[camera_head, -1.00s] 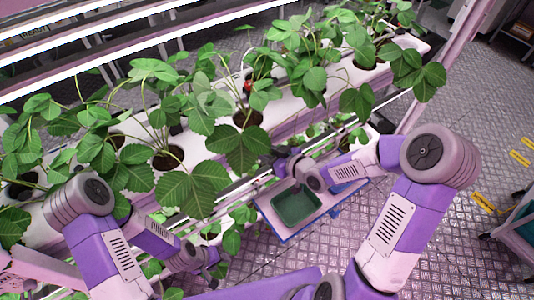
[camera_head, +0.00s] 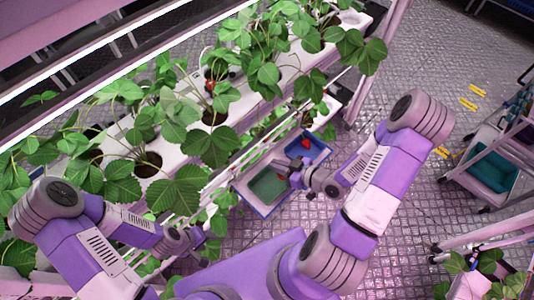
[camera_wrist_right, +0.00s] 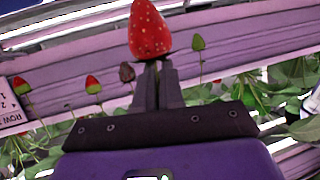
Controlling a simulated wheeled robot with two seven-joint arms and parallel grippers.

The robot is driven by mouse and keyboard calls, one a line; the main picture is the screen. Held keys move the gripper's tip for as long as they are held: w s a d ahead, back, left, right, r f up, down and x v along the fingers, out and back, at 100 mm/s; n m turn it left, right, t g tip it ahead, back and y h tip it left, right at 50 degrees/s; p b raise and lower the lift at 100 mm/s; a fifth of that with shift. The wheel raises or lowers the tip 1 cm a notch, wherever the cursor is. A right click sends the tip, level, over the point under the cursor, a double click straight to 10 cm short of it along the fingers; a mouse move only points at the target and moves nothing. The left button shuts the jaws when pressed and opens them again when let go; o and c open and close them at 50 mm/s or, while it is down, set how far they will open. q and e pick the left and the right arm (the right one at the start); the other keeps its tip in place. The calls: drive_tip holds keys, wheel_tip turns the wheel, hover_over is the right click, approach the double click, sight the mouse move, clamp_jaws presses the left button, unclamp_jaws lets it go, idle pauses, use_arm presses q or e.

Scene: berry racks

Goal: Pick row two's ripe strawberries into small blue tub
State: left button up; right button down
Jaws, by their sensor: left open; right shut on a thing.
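My right gripper (camera_wrist_right: 158,85) is shut on a ripe red strawberry (camera_wrist_right: 150,30), held at its fingertips in the right wrist view. In the head view my right gripper (camera_head: 297,163) is close to the small blue tub (camera_head: 322,150), and a red strawberry (camera_head: 306,142) shows over that tub. I cannot tell whether that is the held one. My left gripper (camera_head: 200,241) is open and empty at lower left, below the leaves. Another red strawberry (camera_head: 209,86) hangs among the rack plants. The wrist view shows part-red berries (camera_wrist_right: 93,85) and a green berry (camera_wrist_right: 198,43).
A green tub (camera_head: 268,185) sits beside the blue tub on a tray. The white planter rack (camera_head: 190,145) with dense leaves runs diagonally behind both grippers. A row sign (camera_wrist_right: 10,105) is on the rack.

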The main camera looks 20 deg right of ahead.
drive_tip(key=shift+s+d, duration=0.45)
drive_tip(key=shift+s, duration=0.3)
drive_tip(key=shift+s+d+p, duration=0.3)
drive_tip(key=shift+s+p, duration=0.15)
drive_tip(key=shift+s, duration=0.35)
drive_tip(key=shift+s+d+p, duration=0.25)
drive_tip(key=shift+s+p, duration=0.2)
drive_tip(key=shift+s, duration=0.3)
drive_tip(key=shift+s+d+p, duration=0.3)
drive_tip(key=shift+s+p, duration=0.15)
drive_tip(key=shift+s, duration=0.35)
